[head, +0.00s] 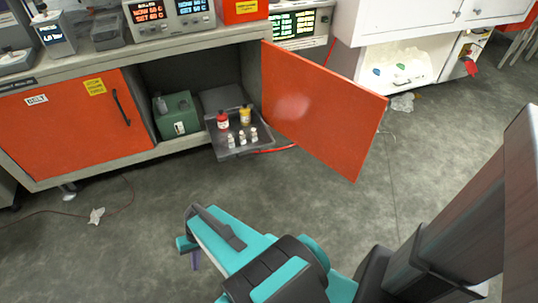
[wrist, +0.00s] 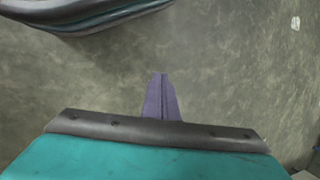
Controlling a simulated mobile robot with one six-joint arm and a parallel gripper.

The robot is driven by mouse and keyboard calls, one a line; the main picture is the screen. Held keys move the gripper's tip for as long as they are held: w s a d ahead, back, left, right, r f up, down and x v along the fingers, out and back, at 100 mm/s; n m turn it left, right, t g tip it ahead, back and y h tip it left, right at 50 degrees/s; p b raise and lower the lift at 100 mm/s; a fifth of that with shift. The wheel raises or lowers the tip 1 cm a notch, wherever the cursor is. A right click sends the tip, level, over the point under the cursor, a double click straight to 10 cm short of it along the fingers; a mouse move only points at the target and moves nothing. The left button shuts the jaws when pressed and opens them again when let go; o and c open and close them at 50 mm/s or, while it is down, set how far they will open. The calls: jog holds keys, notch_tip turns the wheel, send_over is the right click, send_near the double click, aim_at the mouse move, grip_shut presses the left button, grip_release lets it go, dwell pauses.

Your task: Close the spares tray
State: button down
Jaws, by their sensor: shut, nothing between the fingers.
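The spares tray (head: 219,147) is a dark grey tray pulled out of the cabinet's open bay in the head view. It carries a red bottle (head: 222,120), a yellow bottle (head: 245,116) and several small white-capped bottles (head: 242,137). An orange cabinet door (head: 325,108) stands open just to the right of the tray. My gripper (head: 195,261) is low over the floor, well in front of the tray and apart from it. In the wrist view its purple fingers (wrist: 162,98) are together and empty, with only floor beyond them.
A green box (head: 176,115) stands in the bay left of the tray. A closed orange door (head: 75,121) is further left. Instruments stand on the bench top. White litter (head: 97,215) and a thin cable lie on the floor. The floor before the tray is mostly clear.

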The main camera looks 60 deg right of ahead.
jog(key=w+d+f+m+t+b, duration=0.2)
jog(key=w+d+m+t+b, duration=0.4)
jog(key=w+d, duration=0.55)
jog(key=d+r+m+t+h+b, duration=0.1)
jog(key=d+m+t+h+b, duration=0.45)
jog(key=d, duration=1.05)
jog(key=s+d+r+m+h+b, duration=0.1)
jog(key=s+d+b, duration=0.3)
jog(key=d, duration=0.6)
jog(key=s+d+r+m+h+b, duration=0.2)
jog(key=s+d+m+h+b, duration=0.2)
jog(key=d, duration=0.6)
jog(key=s+d+r+m+t+h+b, duration=0.1)
jog(key=s+d+m+h+b, duration=0.1)
jog(key=s+d, duration=0.5)
jog(key=d+m+b, duration=0.1)
jog(key=d, duration=0.2)
jog(key=shift+d+r+h+b, duration=0.2)
jog(key=shift+r+h+b, duration=0.1)
jog(key=shift+h+b, duration=0.1)
jog(key=shift+w, duration=0.15)
